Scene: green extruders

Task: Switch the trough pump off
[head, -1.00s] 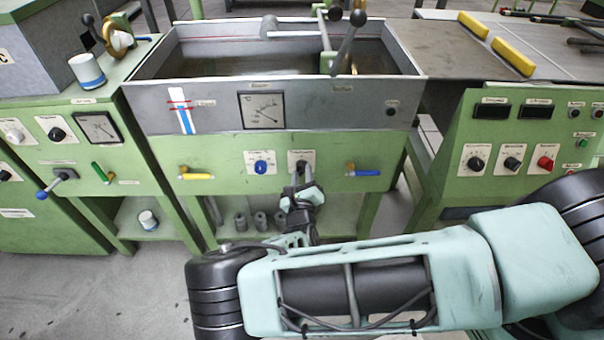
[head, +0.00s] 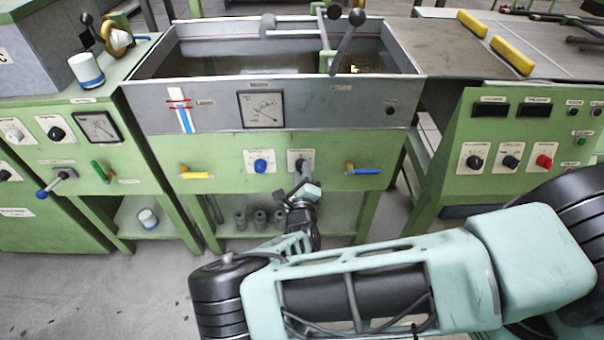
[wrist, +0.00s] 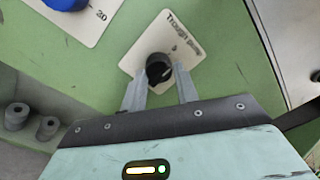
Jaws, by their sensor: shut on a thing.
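The trough pump knob (wrist: 157,68) is a black round knob on a white plate (wrist: 140,58) lettered "Trough pump", with a small mark near its top. In the head view the plate (head: 294,155) is on the green front below the trough, and the knob is mostly hidden by my gripper. My gripper (wrist: 160,88) is shut on the knob, one grey finger on each side of it. In the head view my gripper (head: 304,173) reaches the panel from below, with the wrist turned at a slant.
A blue knob (head: 260,166) is just left of the plate. A blue-handled lever (head: 364,171) is to the right and a yellow-handled one (head: 196,175) farther left. A dial gauge (head: 262,110) is above. Small grey cylinders (head: 259,219) stand on the shelf below.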

